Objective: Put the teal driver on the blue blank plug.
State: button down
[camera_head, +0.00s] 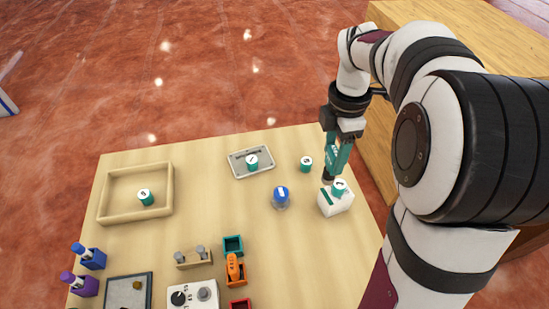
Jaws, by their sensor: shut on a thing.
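My gripper (342,132) is at the right back of the table, pointing down. It is shut on the teal driver (338,156), a teal body with light lettering and a dark lower end. The driver's lower end is just above or beside a white block (337,206); I cannot tell whether they touch. A rounded blue piece with a white mark, which looks like the blue blank plug (281,192), stands on a small grey base left of the white block. The driver is apart from it, to its right and farther back.
The white block carries a teal cylinder (339,187). Another teal cylinder (306,164) stands nearby. A grey tray (236,160) and wooden tray (103,207) lie left. An orange tool (235,268), pegged wooden block (194,262) and purple bottle (84,286) stand in front.

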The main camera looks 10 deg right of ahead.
jog(key=w+a+f, duration=0.2)
jog(key=a+f, duration=0.1)
jog(key=w+a+f, duration=0.2)
jog(key=a+f, duration=0.1)
jog(key=f, duration=0.1)
jog(key=w+a+f, duration=0.1)
jog(key=a+f, duration=0.2)
jog(key=shift+w+a+f, duration=0.15)
jog(key=shift+w+f, duration=0.15)
jog(key=shift+w, duration=0.1)
jog(key=shift+f, duration=0.1)
jog(key=shift+c, duration=1)
grip_release()
